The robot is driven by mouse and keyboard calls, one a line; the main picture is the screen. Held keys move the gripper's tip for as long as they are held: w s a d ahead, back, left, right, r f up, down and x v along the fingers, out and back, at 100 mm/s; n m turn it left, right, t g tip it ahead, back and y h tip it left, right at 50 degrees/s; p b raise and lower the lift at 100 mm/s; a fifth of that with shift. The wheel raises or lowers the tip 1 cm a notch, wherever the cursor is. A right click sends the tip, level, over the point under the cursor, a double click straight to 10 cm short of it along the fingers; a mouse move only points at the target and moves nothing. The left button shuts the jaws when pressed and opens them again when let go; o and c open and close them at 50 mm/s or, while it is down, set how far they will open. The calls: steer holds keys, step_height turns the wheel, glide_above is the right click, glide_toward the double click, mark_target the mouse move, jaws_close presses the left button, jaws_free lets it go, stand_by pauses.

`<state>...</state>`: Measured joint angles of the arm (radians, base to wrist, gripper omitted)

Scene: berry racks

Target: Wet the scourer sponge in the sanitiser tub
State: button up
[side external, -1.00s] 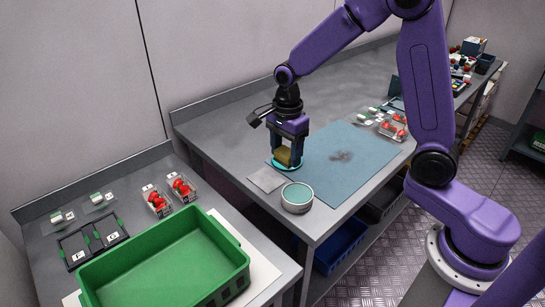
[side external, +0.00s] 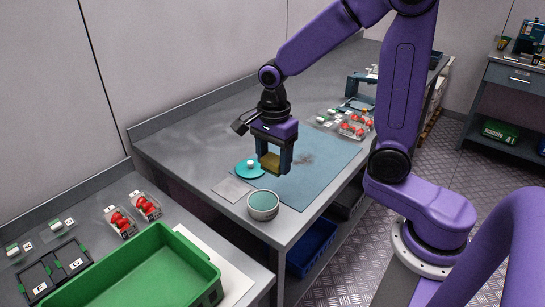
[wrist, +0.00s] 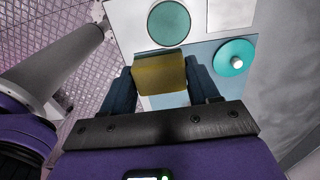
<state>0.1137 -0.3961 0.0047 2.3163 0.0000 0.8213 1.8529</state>
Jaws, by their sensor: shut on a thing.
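My gripper (side external: 272,168) is shut on the yellow scourer sponge (side external: 269,162) and holds it above the blue mat. In the wrist view the sponge (wrist: 160,74) sits between my two dark fingers. The sanitiser tub (side external: 263,206) is a round pale tub with teal liquid, near the front corner of the bench. The tub also shows in the wrist view (wrist: 169,22), just beyond the sponge and apart from it. A teal round lid with a white knob (side external: 250,167) lies on the bench left of my gripper; it also shows in the wrist view (wrist: 235,57).
A blue mat (side external: 325,165) with a dark smudge covers part of the bench. A grey square (side external: 232,189) lies beside the tub. Clear punnets with red berries (side external: 354,127) stand at the mat's far end. A green crate (side external: 150,270) is on the nearer left bench.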

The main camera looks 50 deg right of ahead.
mark_target(264, 159)
steer(key=shift+c, duration=0.7)
steer(key=shift+w+a+f, duration=0.4)
steer(key=shift+f, duration=0.15)
steer(key=shift+w+a+f, duration=0.35)
steer(key=shift+a+f, duration=0.05)
steer(key=shift+f, duration=0.15)
steer(key=shift+c, duration=0.7)
steer(key=shift+w+a+f, duration=0.2)
steer(key=shift+f, duration=3.15)
steer(key=shift+f, duration=0.35)
steer(key=shift+r, duration=0.1)
step_height(264, 159, up, 7)
